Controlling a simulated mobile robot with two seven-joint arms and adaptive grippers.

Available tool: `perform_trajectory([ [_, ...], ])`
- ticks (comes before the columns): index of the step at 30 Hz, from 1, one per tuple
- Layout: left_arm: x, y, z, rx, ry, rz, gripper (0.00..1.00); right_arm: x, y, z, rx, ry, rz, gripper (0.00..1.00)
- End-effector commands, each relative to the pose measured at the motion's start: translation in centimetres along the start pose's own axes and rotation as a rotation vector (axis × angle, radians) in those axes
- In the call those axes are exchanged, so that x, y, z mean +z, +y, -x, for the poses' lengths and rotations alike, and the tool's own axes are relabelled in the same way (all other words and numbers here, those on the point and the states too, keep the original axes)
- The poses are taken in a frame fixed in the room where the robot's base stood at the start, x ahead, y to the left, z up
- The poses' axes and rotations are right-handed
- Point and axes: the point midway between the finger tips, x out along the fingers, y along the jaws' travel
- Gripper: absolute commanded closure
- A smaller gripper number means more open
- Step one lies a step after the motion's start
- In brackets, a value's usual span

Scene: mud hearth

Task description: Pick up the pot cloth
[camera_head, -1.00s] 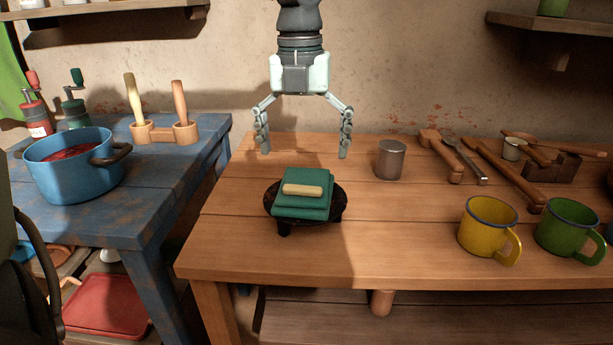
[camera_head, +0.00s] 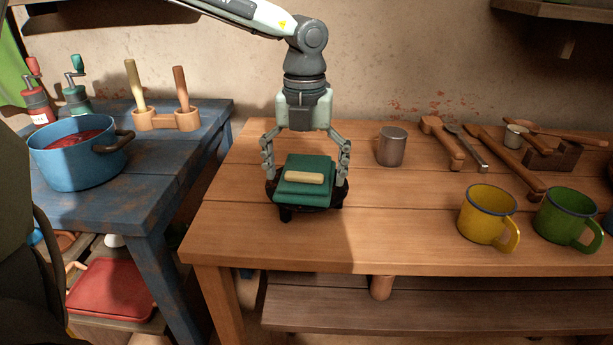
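The pot cloth (camera_head: 298,193) is a folded green cloth with a tan bar on top. It lies on a dark round footed stand (camera_head: 325,207) near the left end of the wooden table. My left gripper (camera_head: 306,179) points down over the cloth, with its open fingers on the cloth's left and right sides. I cannot tell whether the fingers touch the cloth. My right gripper is not in view.
A grey metal cup (camera_head: 391,146) stands right of the gripper. Yellow (camera_head: 482,215) and green (camera_head: 563,217) mugs stand at the right front, with wooden utensils behind. A blue pot (camera_head: 78,158) is on the blue table at left. The table front between stand and mugs is clear.

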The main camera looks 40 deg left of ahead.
Motion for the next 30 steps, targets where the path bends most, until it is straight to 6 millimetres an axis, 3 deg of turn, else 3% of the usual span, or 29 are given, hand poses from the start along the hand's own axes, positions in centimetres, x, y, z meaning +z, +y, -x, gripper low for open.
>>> perform_trajectory([
  [1, 0.0, 0.0, 0.0, 0.0, 0.0, 0.0, 0.15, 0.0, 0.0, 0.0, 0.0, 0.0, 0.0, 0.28],
  [10, 0.0, 0.0, 0.0, 0.0, 0.001, 0.0, 0.51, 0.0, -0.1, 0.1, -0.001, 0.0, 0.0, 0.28],
  [20, 0.1, 0.0, 0.9, -0.002, -0.001, 0.001, 0.52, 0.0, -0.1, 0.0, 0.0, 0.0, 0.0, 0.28],
  [30, 0.1, 0.0, 7.5, -0.001, -0.004, 0.001, 0.52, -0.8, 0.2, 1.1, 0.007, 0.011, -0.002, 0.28],
])
